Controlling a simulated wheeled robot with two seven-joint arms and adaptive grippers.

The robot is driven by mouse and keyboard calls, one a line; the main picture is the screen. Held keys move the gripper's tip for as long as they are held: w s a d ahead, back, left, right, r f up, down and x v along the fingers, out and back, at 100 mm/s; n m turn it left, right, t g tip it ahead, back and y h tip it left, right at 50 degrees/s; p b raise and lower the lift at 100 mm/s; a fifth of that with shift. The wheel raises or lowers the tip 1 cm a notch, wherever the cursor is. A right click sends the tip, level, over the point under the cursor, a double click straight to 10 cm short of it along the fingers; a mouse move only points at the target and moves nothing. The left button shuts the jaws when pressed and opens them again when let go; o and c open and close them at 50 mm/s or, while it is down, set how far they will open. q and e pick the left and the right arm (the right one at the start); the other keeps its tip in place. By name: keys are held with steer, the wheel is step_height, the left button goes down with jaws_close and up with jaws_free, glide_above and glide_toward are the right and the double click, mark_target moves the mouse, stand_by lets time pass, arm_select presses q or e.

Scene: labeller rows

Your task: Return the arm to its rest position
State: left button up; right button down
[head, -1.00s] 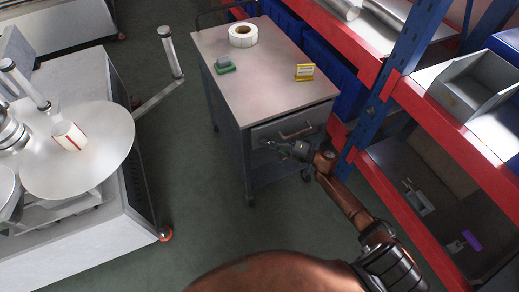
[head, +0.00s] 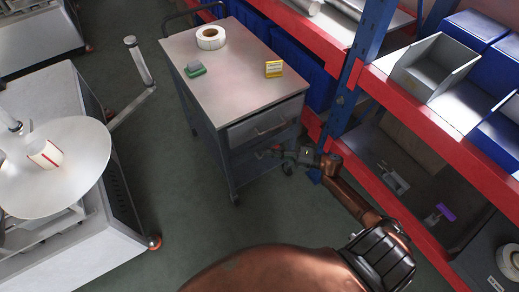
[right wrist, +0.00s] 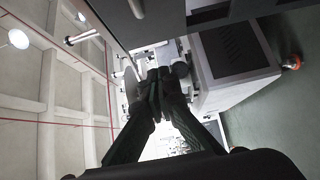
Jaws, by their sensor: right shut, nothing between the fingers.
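My right arm (head: 352,200) reaches up from the bottom right of the head view. Its gripper (head: 278,151) is at the front of the grey cart (head: 205,100), low by the drawers and below the cart top. The right wrist view shows the gripper's dark fingers (right wrist: 156,78) together, with nothing between them. My left gripper is not in the head view.
A label roll (head: 211,38), a green and grey block (head: 194,69) and a yellow card holder (head: 274,69) are on the cart top. Red and blue shelving (head: 420,108) stands close right of my arm. The labelling machine (head: 75,230) is at left. Green floor is clear between.

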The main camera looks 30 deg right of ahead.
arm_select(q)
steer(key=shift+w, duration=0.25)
arm_select(e)
steer(key=shift+s+d, duration=0.25)
steer(key=shift+d, duration=0.05)
